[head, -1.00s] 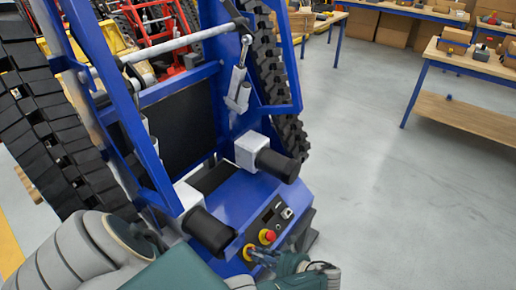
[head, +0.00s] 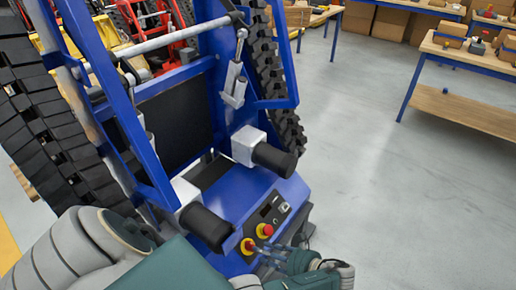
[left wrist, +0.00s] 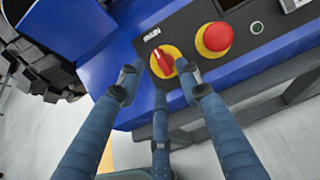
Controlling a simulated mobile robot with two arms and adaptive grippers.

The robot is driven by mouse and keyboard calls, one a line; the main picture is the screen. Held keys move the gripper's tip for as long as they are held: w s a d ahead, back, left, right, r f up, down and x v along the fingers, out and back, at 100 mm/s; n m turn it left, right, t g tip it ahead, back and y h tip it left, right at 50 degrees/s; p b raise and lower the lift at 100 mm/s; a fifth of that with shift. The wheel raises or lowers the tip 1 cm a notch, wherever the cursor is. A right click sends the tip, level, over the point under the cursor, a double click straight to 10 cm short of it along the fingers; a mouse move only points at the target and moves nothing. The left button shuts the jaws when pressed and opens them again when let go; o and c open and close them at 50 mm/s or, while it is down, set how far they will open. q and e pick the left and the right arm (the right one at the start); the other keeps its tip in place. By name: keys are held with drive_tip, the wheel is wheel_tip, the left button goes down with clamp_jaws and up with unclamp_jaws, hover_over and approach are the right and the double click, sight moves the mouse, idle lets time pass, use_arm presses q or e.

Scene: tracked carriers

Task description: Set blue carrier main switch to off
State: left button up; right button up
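The blue carrier (head: 232,205) stands in front of me, with a dark control panel on its near end. Its main switch (head: 247,246) is a yellow disc with a red knob, labelled MAIN in the left wrist view (left wrist: 164,62). There the knob's bar is near upright, tilted slightly. My left gripper (head: 262,250) is at the panel, beside the switch; in the left wrist view its fingers (left wrist: 158,82) are spread, one on each side of the knob and a third below. I see nothing held; contact with the switch is unclear. My right gripper is not in view.
A red emergency stop button (left wrist: 217,37) sits right beside the switch. Two black cylinders (head: 206,228) jut out above the panel. Black tracks (head: 60,135) flank the carrier. A workbench (head: 470,65) stands at back right; the floor (head: 400,200) to the right is clear.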

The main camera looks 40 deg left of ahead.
use_arm(q)
drive_tip(key=shift+v, duration=1.35)
